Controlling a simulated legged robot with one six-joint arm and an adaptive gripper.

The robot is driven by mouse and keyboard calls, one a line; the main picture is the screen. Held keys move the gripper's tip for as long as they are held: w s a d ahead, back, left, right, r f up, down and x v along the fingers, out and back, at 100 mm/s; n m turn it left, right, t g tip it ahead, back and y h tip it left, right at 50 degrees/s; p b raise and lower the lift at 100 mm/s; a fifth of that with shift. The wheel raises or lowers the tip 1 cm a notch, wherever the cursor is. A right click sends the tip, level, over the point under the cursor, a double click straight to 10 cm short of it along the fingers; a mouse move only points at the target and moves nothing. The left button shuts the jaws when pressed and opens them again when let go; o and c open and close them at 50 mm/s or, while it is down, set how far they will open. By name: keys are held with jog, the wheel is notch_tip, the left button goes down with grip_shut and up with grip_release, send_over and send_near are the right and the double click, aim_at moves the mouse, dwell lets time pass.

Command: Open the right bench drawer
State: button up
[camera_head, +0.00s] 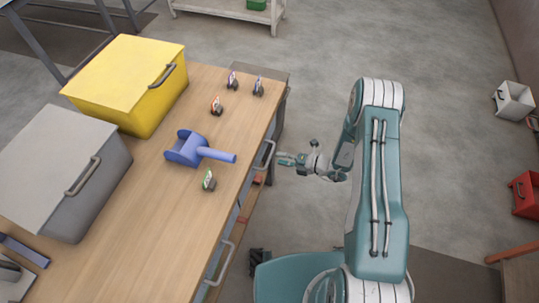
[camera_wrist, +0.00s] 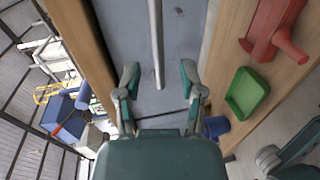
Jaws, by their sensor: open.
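The wooden bench (camera_head: 150,205) has two drawer handles on its right-hand side in the head view. The farther handle (camera_head: 265,155) is right in front of my gripper (camera_head: 284,159). In the wrist view a grey drawer front (camera_wrist: 185,30) fills the middle, with the handle bar (camera_wrist: 156,40) running upright in the picture. My gripper (camera_wrist: 160,76) is open, one finger on each side of the bar's lower end, with a gap on both sides. The drawer looks shut. The nearer handle (camera_head: 219,263) is clear of my gripper.
On the bench stand a yellow bin (camera_head: 125,80), a grey bin (camera_head: 60,170), a blue scoop (camera_head: 186,148) and several small clips. A lower shelf in the wrist view holds a red tool (camera_wrist: 270,30) and a green tray (camera_wrist: 247,94). The floor right of the bench is mostly free.

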aim_at(270, 155)
jog(key=x, duration=0.4)
jog(key=shift+w+a+f, duration=0.1)
jog(key=shift+w+a, duration=0.05)
jog(key=shift+a, duration=0.2)
grip_shut()
